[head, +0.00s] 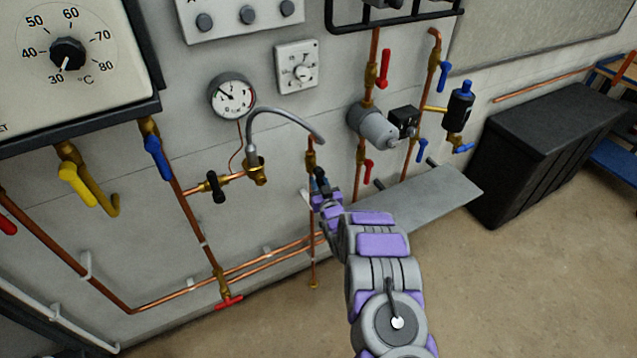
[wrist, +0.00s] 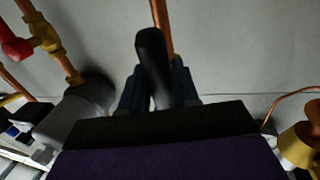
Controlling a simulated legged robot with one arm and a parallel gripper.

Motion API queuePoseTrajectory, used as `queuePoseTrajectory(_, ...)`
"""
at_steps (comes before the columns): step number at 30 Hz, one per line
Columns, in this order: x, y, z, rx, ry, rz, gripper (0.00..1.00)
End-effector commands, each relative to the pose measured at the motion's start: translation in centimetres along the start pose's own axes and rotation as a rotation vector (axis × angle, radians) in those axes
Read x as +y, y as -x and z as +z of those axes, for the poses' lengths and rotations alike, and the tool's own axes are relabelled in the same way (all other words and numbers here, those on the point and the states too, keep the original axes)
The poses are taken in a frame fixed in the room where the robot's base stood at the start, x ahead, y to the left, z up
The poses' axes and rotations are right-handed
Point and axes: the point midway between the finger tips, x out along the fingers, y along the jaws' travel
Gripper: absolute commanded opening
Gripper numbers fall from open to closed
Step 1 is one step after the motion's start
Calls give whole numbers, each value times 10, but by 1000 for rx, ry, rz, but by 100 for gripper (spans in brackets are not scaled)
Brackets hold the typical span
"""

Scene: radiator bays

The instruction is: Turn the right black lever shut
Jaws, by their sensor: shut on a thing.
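The right black lever (wrist: 151,62) stands between the two dark fingers of my gripper (wrist: 158,88) in the wrist view, with a copper pipe behind it. My gripper is shut on this lever. In the head view my gripper (head: 321,188) is at the thin vertical pipe under the end of the grey hose. There the fingers and my arm cover most of the lever and its valve body, so its exact angle is hard to tell. The left black lever (head: 215,187) hangs downward on the brass valve to the left, apart from my gripper.
A grey hose (head: 285,113) arches just above my gripper. A grey pump (head: 372,127) with red levers is to the right, above a metal shelf (head: 440,195). A pressure gauge (head: 232,97) is up left. A black box (head: 540,140) stands far right. The floor in front is clear.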

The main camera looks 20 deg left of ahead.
Motion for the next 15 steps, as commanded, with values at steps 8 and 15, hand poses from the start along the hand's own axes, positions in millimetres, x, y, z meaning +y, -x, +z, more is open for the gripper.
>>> queuePoseTrajectory(8,0,0,0,-2,-5,-1,0)
queuePoseTrajectory(15,-4,0,0,-14,-71,0,0)
